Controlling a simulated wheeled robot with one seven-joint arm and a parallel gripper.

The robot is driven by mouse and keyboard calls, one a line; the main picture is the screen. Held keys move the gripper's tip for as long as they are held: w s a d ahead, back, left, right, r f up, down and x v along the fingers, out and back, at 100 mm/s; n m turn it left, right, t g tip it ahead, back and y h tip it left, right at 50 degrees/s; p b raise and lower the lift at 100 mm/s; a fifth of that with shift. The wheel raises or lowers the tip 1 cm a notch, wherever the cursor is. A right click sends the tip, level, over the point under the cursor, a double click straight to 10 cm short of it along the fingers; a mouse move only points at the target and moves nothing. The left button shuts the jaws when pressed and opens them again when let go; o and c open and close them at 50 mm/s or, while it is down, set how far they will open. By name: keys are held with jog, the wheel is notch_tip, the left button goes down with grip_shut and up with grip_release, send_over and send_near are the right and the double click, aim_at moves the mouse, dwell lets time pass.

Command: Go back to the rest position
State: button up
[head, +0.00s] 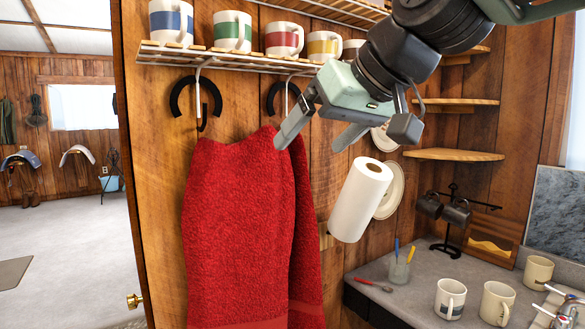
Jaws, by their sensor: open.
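My gripper (306,143) is raised in front of the wooden wall, in the upper middle of the head view. Its two fingers are apart and nothing shows between them. The left fingertip overlaps the upper right edge of a red towel (235,220) in the picture; I cannot tell if they touch. The towel hangs below a dark hook (197,98) under the wire shelf. My arm reaches in from the top right and hides part of the shelf and wall.
Several striped mugs (232,31) stand on the wire shelf (220,55). A paper towel roll (360,199) is mounted on the wall below my gripper. A counter (405,300) at the right holds cream mugs (497,303) and a mug stand (452,220). Open floor (65,240) shows at the left.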

jog(key=s+d+f+g+h+b, duration=0.15)
jog(key=s+f, duration=0.45)
jog(key=f, duration=0.6)
jog(key=s+d+f+g+h+b, duration=0.1)
jog(key=s+d+f+g+h, duration=0.3)
jog(key=f, duration=0.8)
jog(key=s+d+f+n+g+b, duration=0.1)
jog(key=s+d+f, duration=0.3)
jog(key=s+f, duration=0.7)
jog(key=shift+s+d+g, duration=0.35)
jog(key=shift+s+d, duration=0.05)
jog(key=shift+h, duration=0.25)
